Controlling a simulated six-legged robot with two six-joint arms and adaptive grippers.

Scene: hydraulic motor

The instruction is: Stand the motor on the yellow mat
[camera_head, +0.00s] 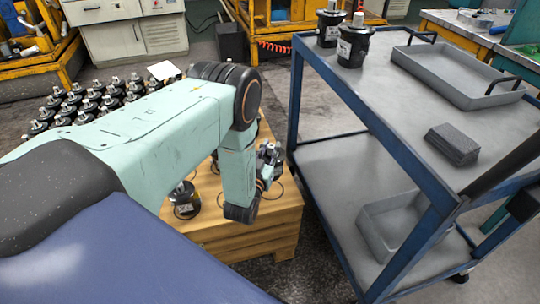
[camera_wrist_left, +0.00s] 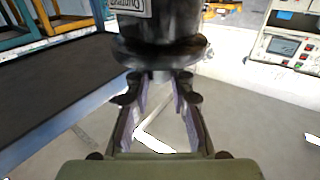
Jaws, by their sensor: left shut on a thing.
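My left gripper (camera_head: 267,165) is low over the wooden crate, partly hidden by my own arm. In the left wrist view my left gripper (camera_wrist_left: 160,92) is shut on the shaft end of a black motor (camera_wrist_left: 160,25). The motor's dark round flange lies just beyond the fingertips, and part of a white label shows on its body. The motor's far end is cut off by the picture edge. In the head view the held motor cannot be made out clearly. No yellow mat can be made out. My right gripper is not in view.
Another motor (camera_head: 185,200) stands on the wooden crate (camera_head: 250,243). Many motors (camera_head: 75,103) stand on the floor behind my arm. A blue-framed cart (camera_head: 380,128) stands at right, with two motors (camera_head: 352,45), a grey tray (camera_head: 460,80) and a dark block (camera_head: 452,144) on top.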

